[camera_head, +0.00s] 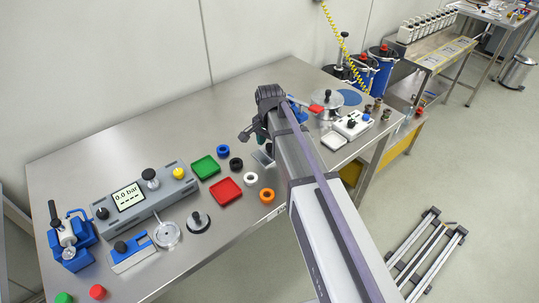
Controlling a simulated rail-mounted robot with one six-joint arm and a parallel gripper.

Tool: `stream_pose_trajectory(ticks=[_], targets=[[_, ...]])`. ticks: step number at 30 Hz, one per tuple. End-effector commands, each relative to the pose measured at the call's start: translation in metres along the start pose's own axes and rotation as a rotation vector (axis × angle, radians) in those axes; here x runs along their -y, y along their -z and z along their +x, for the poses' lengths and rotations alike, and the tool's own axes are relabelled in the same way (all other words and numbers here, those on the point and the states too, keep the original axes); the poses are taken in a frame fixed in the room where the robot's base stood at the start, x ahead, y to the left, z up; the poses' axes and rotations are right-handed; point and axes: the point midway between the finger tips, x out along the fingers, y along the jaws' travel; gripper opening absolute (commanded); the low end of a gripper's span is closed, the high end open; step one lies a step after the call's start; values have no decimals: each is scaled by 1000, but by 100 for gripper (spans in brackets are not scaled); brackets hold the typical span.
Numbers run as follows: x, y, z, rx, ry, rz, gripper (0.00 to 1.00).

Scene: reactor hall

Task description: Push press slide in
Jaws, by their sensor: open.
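My gripper (257,138) hangs from the dark wrist at the end of my arm, over the middle of the steel table. It is open, and my arm hides part of it. I cannot tell for certain which part is the press slide. A blue device with a black-handled lever (68,240) stands at the table's left end, far from my gripper. Beside it lies a blue and pale plate with a black knob (129,250). Another blue part (297,110) shows partly behind my arm, near a red-tipped handle (316,108).
A grey gauge box (143,200) reads 0.0 bar. Green (205,167) and red (226,191) trays and several coloured rings lie left of my arm. A round metal vessel (327,105) and a white knobbed box (353,125) stand right of it. The table's back left is clear.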

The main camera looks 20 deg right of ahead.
Motion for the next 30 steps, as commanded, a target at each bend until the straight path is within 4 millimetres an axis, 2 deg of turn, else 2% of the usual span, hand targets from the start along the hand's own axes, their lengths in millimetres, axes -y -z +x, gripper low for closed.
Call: stream_pose_trajectory(ticks=[1, 8, 25, 30], targets=[[0, 0, 8, 0, 0, 0, 52], [0, 0, 5, 0, 0, 0, 52], [0, 0, 5, 0, 0, 0, 0], [0, 0, 5, 0, 0, 0, 0]])
